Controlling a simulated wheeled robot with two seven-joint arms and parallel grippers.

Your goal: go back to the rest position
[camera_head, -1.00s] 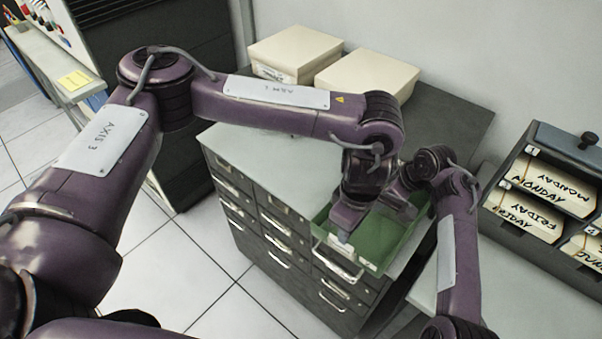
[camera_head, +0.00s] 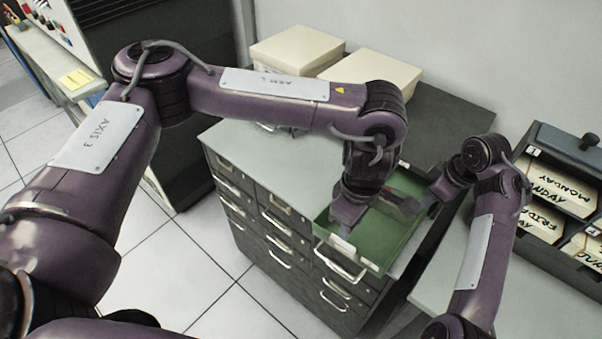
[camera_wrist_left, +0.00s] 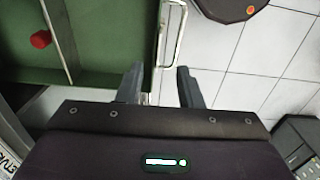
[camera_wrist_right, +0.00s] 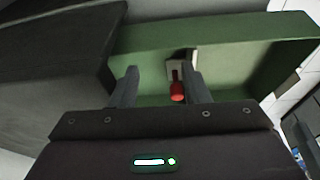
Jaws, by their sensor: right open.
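The green drawer (camera_head: 398,235) is pulled out of the grey cabinet. It also shows in the left wrist view (camera_wrist_left: 110,50) and the right wrist view (camera_wrist_right: 235,55). My left gripper (camera_head: 345,230) is over the drawer's front end, by its handle (camera_wrist_left: 171,32). Its fingers (camera_wrist_left: 160,86) stand apart, one to each side of the drawer front in the picture; contact cannot be told. My right gripper (camera_head: 428,205) is at the drawer's right side, open with nothing held. A red knob (camera_wrist_right: 177,92) in the drawer shows between its fingers (camera_wrist_right: 158,86).
Two cream boxes (camera_head: 297,50) (camera_head: 372,78) stand on the cabinet top (camera_head: 245,145) at the back. A dark rack of labelled card decks (camera_head: 563,190) stands on the right table, close to my right arm. Tiled floor (camera_head: 170,260) is free at front left.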

